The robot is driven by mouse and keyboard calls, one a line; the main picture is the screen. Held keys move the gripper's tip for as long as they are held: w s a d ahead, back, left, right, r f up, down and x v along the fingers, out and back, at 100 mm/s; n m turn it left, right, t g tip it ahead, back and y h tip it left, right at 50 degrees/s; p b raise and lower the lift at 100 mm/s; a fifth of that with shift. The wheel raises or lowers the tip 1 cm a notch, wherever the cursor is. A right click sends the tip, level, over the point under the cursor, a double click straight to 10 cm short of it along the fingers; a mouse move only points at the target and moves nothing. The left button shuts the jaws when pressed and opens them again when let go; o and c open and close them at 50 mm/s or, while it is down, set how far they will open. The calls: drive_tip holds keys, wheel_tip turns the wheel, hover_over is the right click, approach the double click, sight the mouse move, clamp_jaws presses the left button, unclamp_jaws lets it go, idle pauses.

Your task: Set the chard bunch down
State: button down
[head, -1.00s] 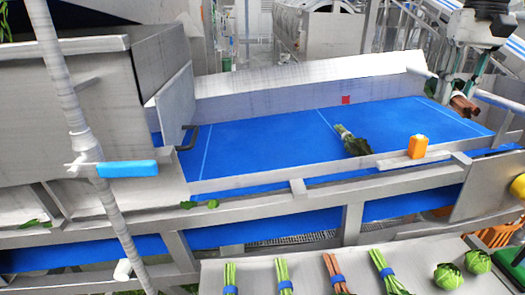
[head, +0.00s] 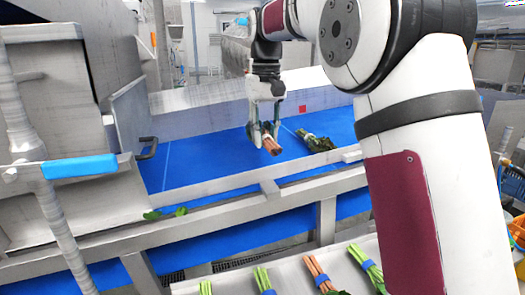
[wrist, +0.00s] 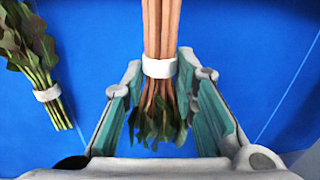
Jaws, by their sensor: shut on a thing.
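My gripper (head: 264,128) is shut on the chard bunch (head: 271,145), which has pinkish-orange stems and dark leaves. In the wrist view the chard bunch (wrist: 161,28) lies between the two fingers, with its white band near the fingertips and its leaves toward the palm. It is over the blue belt (head: 205,158); I cannot tell whether its stems touch the belt. Another bunch (head: 318,142), with green stems and a white band, lies on the belt to the right in the head view. It shows at the left in the wrist view (wrist: 34,60), apart from my gripper.
A grey housing with a handle (head: 147,148) stands at the left. Several banded bunches lie on a front tray (head: 238,291).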

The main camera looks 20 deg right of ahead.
sight(265, 164)
wheel_tip(265, 164, down, 4)
drive_tip(key=shift+s+a+r+p, duration=0.1)
drive_tip(key=shift+a+p, duration=0.05)
drive_tip(key=shift+p, duration=0.4)
drive_tip(key=shift+f, duration=0.4)
drive_tip(key=c, duration=1.3)
unclamp_jaws()
drive_tip(key=shift+r, duration=0.1)
drive_tip(key=r+b, duration=0.1)
drive_tip(key=r, duration=0.4)
drive_tip(key=r+b, duration=0.1)
drive_tip(key=r, duration=0.4)
drive_tip(key=shift+w+r+b, duration=0.2)
drive_tip(key=shift+r+b, duration=0.05)
drive_tip(key=shift+b, duration=0.05)
drive_tip(key=shift+s+r, duration=0.1)
drive_tip(key=shift+r, duration=0.6)
